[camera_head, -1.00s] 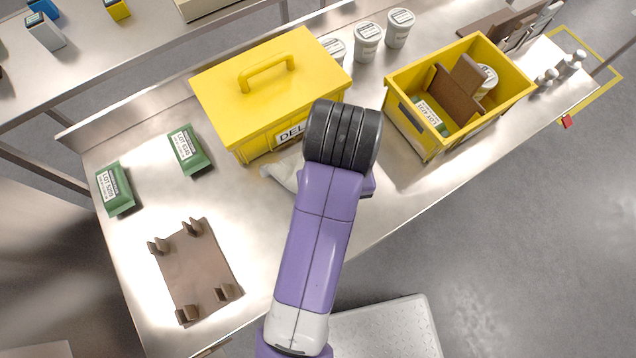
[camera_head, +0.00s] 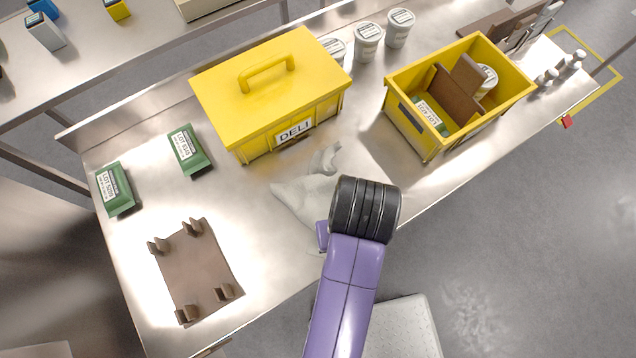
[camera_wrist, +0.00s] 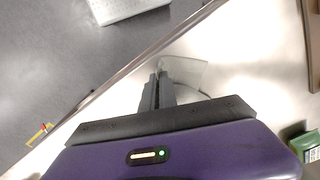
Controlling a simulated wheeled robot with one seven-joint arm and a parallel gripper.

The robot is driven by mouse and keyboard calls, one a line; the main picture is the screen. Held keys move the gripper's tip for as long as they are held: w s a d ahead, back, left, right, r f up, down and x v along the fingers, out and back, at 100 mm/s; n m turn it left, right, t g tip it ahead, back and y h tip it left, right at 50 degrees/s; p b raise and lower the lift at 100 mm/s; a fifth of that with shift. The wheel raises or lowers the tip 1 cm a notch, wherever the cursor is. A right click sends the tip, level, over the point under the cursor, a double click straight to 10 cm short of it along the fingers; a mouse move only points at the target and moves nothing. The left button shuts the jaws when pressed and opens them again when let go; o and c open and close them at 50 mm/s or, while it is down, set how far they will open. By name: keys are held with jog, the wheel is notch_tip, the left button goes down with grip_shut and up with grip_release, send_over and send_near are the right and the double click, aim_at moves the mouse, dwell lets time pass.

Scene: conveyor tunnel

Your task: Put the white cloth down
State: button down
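The white cloth (camera_head: 302,195) shows crumpled in the head view, in front of the yellow lidded box and partly hidden behind my wrist. In the wrist view the cloth (camera_wrist: 188,72) shows pale at the tips of my gripper (camera_wrist: 157,82). The two fingers are close together with the cloth pinched at them. My gripper is over the front part of the steel table (camera_head: 262,262). In the head view my black wrist joint hides the fingers. I cannot tell how much of the cloth rests on the table.
The yellow DELI box (camera_head: 225,100) stands behind the cloth. An open yellow crate (camera_head: 408,128) with packets and boards is to the right. Green packets (camera_head: 188,150) and a brown board with clips (camera_head: 200,270) lie to the left. White tubs (camera_head: 368,42) stand behind.

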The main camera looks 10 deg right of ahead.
jog(key=c, duration=1.2)
grip_release()
jog(key=shift+r, duration=0.1)
